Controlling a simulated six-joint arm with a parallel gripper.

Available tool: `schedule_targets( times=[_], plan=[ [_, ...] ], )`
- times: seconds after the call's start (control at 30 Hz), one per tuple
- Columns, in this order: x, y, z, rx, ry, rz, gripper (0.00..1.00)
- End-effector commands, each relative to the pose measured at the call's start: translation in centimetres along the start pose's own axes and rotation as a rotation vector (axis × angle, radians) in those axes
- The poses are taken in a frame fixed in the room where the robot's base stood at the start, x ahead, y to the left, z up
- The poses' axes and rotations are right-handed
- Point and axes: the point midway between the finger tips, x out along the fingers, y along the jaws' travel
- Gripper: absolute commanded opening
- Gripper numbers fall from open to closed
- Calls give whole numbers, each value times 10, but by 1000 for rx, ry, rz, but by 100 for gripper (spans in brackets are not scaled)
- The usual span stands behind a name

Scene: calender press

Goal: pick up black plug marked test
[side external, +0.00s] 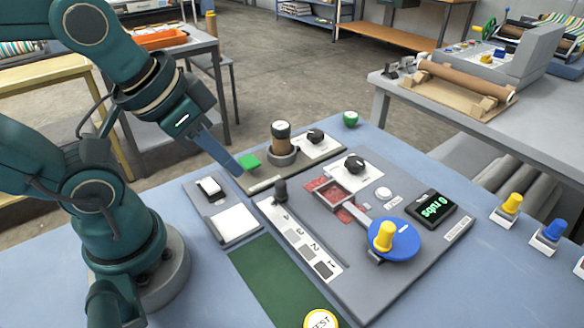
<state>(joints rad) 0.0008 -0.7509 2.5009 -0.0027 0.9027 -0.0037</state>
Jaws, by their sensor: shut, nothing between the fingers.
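A round white piece with a yellow rim and the word TEST (321,320) sits at the bottom edge of the view, partly cut off. I see no black on it. A dark brown and tan cylinder with a pale top (281,137) stands upright in a round grey base at the back of the panel; no marking on it is readable. My gripper (240,167) is shut and empty, left of this cylinder and apart from it. Its tip is beside a small green block (250,162); I cannot tell whether they touch.
The grey control panel (375,290) carries black knobs, a lever slot, a blue dial with a yellow handle (385,235) and a display (432,207). A green mat (275,280) lies in front. Yellow and blue knobs (511,203) stand at right. Blue table surface is clear left of the mat.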

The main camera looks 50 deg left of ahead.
Motion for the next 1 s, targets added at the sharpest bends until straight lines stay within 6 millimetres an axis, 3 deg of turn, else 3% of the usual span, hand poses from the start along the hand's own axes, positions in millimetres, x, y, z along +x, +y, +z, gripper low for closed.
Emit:
schedule_targets(
  times=[0.23, 0.47, 0.83, 1.0],
  plan=[
    [0, 0, 0, 3, 2, -2, 0],
    [0, 0, -1, 4, 2, -2, 88],
    [0, 0, 1, 30, -7, -2, 88],
    [-17, -1, -26, 113, 16, -1, 88]
  ],
)
